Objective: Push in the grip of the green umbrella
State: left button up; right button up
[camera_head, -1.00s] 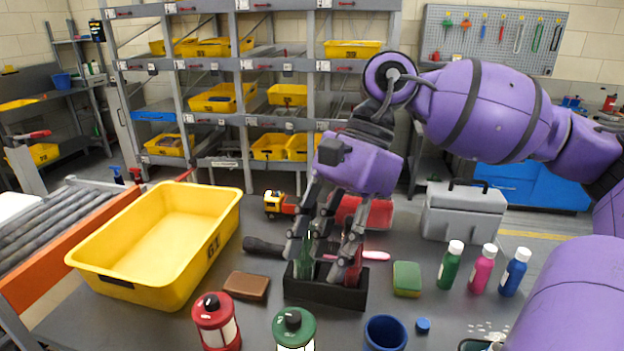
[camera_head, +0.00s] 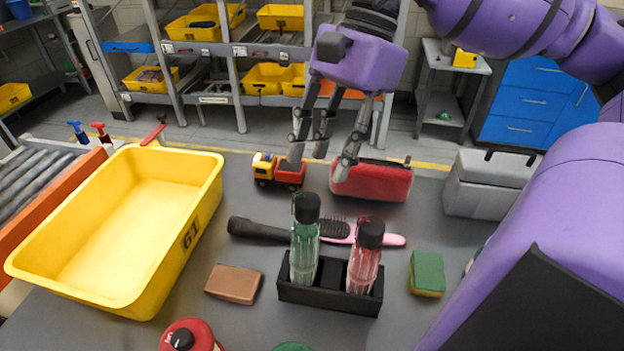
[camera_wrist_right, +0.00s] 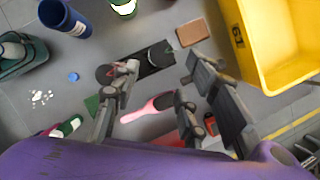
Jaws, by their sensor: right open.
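The green umbrella (camera_head: 304,250) stands upright in the left part of a black holder (camera_head: 328,295), its black grip (camera_head: 307,207) on top, a little higher than its neighbour's. The red umbrella (camera_head: 364,268) with a black grip stands at the holder's right end. My right gripper (camera_head: 322,155) is open and empty, above and apart from the green grip. In the right wrist view, the fingers (camera_wrist_right: 155,82) are spread; a dark round top (camera_wrist_right: 160,52), seemingly the green umbrella's grip, shows between them, and one finger partly covers the red umbrella. My left gripper is not in view.
A yellow bin (camera_head: 205,190) stands left. A brown block (camera_head: 233,284) and a sponge (camera_head: 427,273) flank the holder. A dark brush-like tool (camera_head: 258,230) and a pink brush (camera_head: 392,239) lie behind it, with a toy truck (camera_head: 278,171) and a red case (camera_head: 372,182) further back.

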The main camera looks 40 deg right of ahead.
aim_at(314, 197)
jog(key=x, duration=0.3)
jog(key=b+x, duration=0.1)
jog(key=x, duration=0.3)
jog(key=shift+s+a+f, duration=0.2)
jog(key=shift+s+a, duration=0.05)
grip_shut()
